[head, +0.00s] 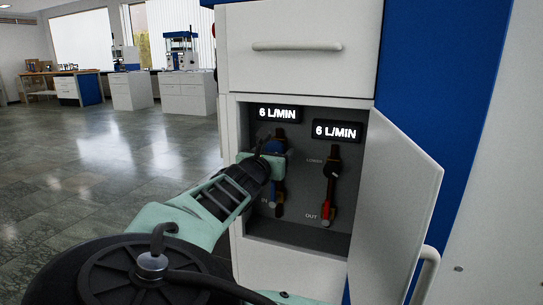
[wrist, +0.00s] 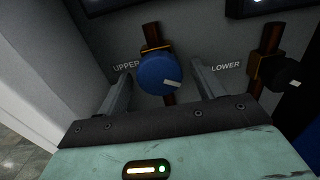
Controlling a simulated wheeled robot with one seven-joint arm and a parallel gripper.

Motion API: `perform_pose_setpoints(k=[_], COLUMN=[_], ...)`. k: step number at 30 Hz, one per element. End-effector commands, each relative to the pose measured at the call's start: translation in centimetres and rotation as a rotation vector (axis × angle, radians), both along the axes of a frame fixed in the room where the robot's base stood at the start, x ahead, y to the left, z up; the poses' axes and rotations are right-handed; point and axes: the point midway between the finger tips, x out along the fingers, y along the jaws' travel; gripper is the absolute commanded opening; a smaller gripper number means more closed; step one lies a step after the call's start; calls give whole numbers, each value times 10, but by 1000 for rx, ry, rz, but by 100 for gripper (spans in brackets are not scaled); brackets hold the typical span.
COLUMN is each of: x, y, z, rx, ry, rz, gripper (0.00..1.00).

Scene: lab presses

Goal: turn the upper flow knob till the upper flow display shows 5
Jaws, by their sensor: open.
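The upper flow knob (wrist: 158,75) is round and blue with a pale mark pointing to the right and slightly down, beside the label UPPER in the wrist view. My gripper (wrist: 163,90) is open, with one finger on each side of this knob; I cannot tell whether either touches it. In the head view my gripper (head: 270,150) reaches into the open cabinet and hides the knob. The left display (head: 277,114), above the upper knob, reads 6 L/MIN. The right display (head: 337,131) also reads 6 L/MIN.
The lower flow knob (wrist: 287,72) is black, right of my gripper. The open cabinet door (head: 397,210) stands on the right, and a shut drawer (head: 298,60) is above the opening. Red-handled valve parts (head: 328,209) sit below. Open floor (head: 90,170) lies to the left.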

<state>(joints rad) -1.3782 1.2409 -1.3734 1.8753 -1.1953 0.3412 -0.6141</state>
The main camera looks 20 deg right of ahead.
Motion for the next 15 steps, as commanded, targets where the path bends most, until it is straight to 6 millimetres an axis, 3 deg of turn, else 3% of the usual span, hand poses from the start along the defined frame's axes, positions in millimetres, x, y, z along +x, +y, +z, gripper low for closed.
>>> perform_pose_setpoints(k=[1,6,15], x=[0,0,0], y=[0,0,1], z=[0,0,1], rx=[0,0,116], ry=[0,0,-87], rz=[0,0,0], gripper=[68,24,24])
